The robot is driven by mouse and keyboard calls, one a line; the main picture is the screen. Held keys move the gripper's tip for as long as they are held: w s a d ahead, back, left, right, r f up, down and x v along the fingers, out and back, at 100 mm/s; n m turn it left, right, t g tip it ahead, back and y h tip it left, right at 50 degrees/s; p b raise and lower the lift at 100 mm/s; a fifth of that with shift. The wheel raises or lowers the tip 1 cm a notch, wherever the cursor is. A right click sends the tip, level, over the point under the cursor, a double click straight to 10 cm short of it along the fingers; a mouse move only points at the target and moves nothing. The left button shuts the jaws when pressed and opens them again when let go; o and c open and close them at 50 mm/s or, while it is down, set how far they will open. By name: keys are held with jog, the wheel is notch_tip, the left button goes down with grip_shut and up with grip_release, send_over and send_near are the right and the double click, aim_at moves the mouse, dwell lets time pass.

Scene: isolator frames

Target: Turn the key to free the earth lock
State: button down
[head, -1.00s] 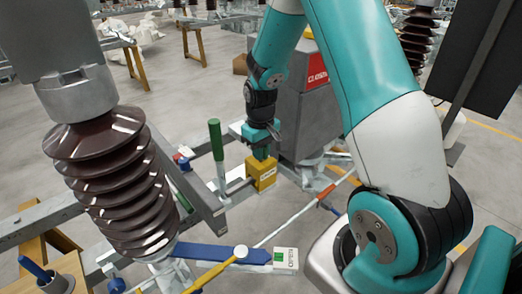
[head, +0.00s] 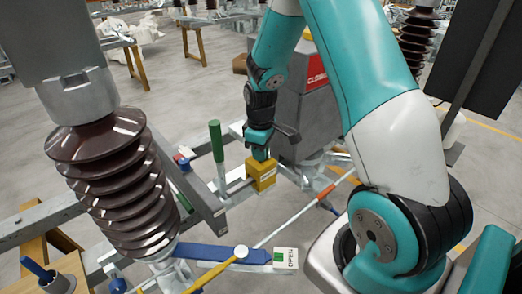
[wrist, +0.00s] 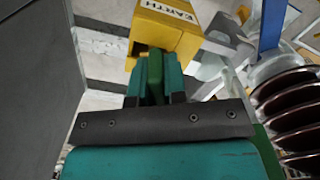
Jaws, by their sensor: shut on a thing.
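The earth lock is a yellow box (head: 262,180) on the metal frame, in the middle of the head view. In the wrist view the yellow box (wrist: 165,32) carries the word EARTH and lies just beyond the fingertips. My gripper (head: 261,154) points down at the top of the box. In the wrist view my gripper (wrist: 156,72) has its teal fingers closed on a darker green key (wrist: 156,80). The key's far end, at the box, is hidden by the fingers and the box edge.
A green-handled lever (head: 216,142) stands upright left of the box. A brown ribbed insulator (head: 110,185) rises at the left. A blue bar (head: 215,252) ends by an OPEN sign (head: 286,258) in front. A grey cabinet (head: 305,120) stands behind my gripper.

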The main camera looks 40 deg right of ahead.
jog(key=n, duration=0.7)
jog(key=shift+n+p, duration=0.3)
jog(key=shift+p, duration=0.05)
jog(key=n, duration=0.8)
jog(key=shift+p, duration=0.3)
jog(key=c, duration=0.8)
grip_release()
jog(key=shift+c, duration=0.2)
jog(key=o, duration=0.6)
jog(key=shift+c, duration=0.2)
jog(key=shift+r, duration=0.1)
notch_tip(320, 180, up, 17)
jog(key=b, duration=0.3)
